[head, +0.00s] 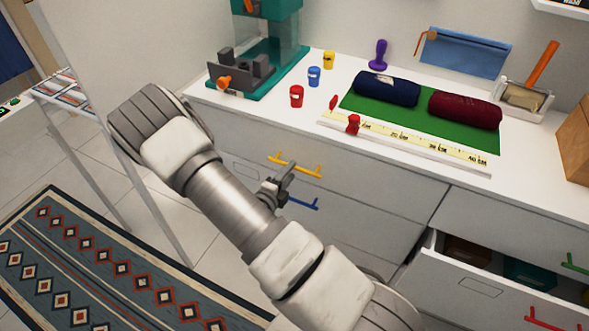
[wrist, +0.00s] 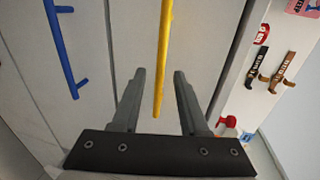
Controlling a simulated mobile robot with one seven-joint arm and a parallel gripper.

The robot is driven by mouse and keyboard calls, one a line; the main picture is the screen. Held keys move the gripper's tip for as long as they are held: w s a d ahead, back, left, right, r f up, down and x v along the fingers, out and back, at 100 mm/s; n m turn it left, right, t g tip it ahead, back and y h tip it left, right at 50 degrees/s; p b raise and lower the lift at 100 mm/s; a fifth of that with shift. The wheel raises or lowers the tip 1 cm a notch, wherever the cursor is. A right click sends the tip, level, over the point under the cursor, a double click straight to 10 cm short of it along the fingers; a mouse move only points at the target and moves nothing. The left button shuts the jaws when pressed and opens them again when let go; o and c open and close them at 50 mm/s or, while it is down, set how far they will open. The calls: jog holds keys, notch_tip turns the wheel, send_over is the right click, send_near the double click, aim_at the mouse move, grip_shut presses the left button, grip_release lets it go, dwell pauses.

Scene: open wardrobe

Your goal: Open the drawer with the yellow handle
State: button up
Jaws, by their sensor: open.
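The yellow handle (head: 309,171) is on the upper left drawer (head: 232,137) below the white top, and that drawer is shut flush. My gripper (head: 290,170) is in front of the drawer at the handle. In the wrist view the yellow handle (wrist: 164,55) runs between the two spread fingers of my gripper (wrist: 160,74), with a gap on both sides. The jaws are open and hold nothing. Part of the handle is hidden behind my gripper in the head view. I cannot tell how deep the handle sits between the fingers.
A blue handle (head: 303,203) sits on the drawer below. At lower right a drawer with a red handle (head: 552,319) stands open, boxes inside, near a green handle (head: 574,264). A ruler (head: 405,142), small cups and rolled cloths (head: 387,89) lie on the top. A patterned rug (head: 95,270) covers the floor.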

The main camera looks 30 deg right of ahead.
jog(key=shift+x, duration=1.85)
grip_shut()
